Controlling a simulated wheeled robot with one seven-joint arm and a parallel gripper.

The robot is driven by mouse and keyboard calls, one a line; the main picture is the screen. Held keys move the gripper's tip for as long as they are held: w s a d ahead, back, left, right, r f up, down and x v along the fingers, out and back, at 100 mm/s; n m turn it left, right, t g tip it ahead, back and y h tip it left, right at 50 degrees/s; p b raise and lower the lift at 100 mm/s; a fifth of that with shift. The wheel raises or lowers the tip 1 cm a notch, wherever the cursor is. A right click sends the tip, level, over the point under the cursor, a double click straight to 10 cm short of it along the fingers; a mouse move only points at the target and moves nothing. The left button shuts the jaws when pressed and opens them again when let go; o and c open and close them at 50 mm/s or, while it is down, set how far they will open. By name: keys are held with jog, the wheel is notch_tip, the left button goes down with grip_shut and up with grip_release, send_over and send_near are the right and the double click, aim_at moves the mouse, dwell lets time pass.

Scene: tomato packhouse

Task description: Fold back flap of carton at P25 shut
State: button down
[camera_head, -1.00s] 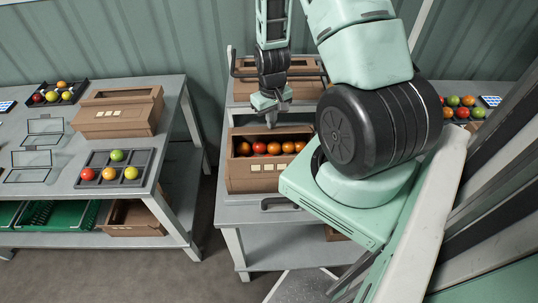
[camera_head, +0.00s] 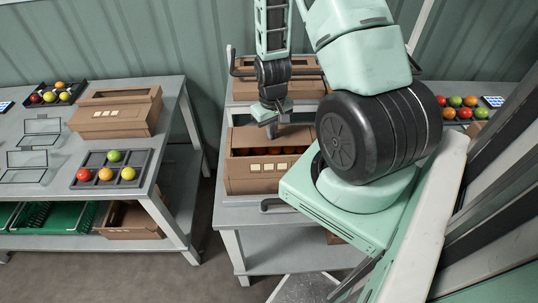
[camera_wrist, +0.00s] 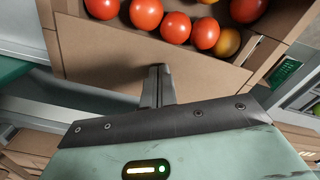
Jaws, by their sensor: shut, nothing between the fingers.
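The brown carton (camera_head: 255,184) stands on the middle table with red and orange tomatoes (camera_wrist: 175,27) inside. Its back flap (camera_head: 296,134) is tilted forward over the rear of the opening, leaving a shaded gap at the front where the tomatoes show. In the wrist view the flap (camera_wrist: 105,68) is a plain brown panel with the tomatoes beyond it. My gripper (camera_head: 271,132) is shut and empty, pointing down at the flap; its fingertips (camera_wrist: 158,72) lie against or just above it. Contact is hard to tell. No P25 marking is readable.
A closed carton (camera_head: 118,112) and a tray (camera_head: 136,182) of tomatoes stand on the left table. Another carton (camera_head: 305,90) sits behind the middle one, close to my gripper. My own arm blocks much of the right side, where a tomato tray (camera_head: 462,116) shows.

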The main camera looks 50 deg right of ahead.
notch_tip(320, 180, up, 8)
jog(key=p, duration=0.6)
dwell(0.7)
jog(key=w+a+r+n+y+b, duration=0.1)
jog(key=a+r+n+b, duration=0.2)
jog(key=a, duration=0.7)
jog(key=w+a+r+n+b, duration=0.2)
jog(key=a+r, duration=0.2)
jog(key=a, duration=0.6)
jog(key=s+a+r+n+b, duration=0.2)
jog(key=s+a+n, duration=0.1)
jog(key=s+a, duration=0.4)
jog(key=s+a+r+n+b, duration=0.2)
jog(key=s+a+r+n, duration=0.1)
jog(key=s+a, duration=0.4)
jog(key=shift+s+n+b, duration=0.35)
jog(key=shift+n+b, duration=0.05)
